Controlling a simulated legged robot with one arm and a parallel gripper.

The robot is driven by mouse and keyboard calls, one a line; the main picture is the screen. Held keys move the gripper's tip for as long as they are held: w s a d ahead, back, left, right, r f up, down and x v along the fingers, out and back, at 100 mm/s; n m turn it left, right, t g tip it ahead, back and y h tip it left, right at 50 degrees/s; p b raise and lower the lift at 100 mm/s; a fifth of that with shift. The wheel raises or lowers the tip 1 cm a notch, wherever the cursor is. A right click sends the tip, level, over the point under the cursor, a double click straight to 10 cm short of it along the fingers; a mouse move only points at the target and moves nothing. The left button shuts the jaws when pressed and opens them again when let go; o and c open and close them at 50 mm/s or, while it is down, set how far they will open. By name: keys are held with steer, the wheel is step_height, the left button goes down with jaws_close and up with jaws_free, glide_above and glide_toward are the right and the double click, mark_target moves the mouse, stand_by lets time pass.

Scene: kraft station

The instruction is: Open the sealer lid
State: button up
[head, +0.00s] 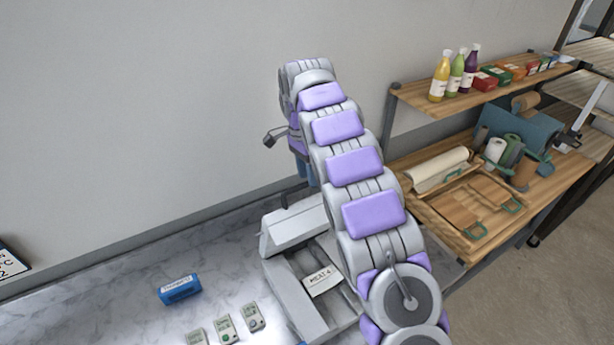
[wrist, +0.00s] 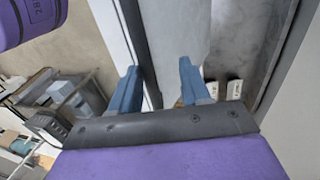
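The grey sealer (head: 283,285) stands on the marble counter, partly behind my arm in the head view. Its pale lid panel (head: 292,229) slants at the back, with an open-looking recess in front that holds a white labelled piece (head: 322,279). I cannot tell how far the lid is raised. My gripper (head: 308,177) is at the wall side, just above and behind the lid. In the wrist view, the blue fingers of my gripper (wrist: 158,66) are spread, with pale grey surfaces beyond them. I see nothing clearly held, and contact with the lid cannot be told.
A wooden shelf (head: 480,110) with bottles and boxes stands at right, above wooden trays. The wall (head: 130,110) is close behind my gripper.

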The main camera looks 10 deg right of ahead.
steer(key=shift+s+a+r, duration=0.1)
steer(key=shift+s+r, duration=0.35)
steer(key=shift+r, duration=0.2)
steer(key=shift+s+r, duration=0.4)
steer(key=shift+r, duration=0.2)
steer(key=shift+s+a+r, duration=0.1)
steer(key=shift+s+a, duration=0.05)
steer(key=shift+s, duration=1)
steer(key=s+r+b, duration=0.1)
steer(key=s+b, duration=0.1)
steer(key=s, duration=1)
steer(key=shift+d+b, duration=0.3)
steer(key=shift+s, duration=0.1)
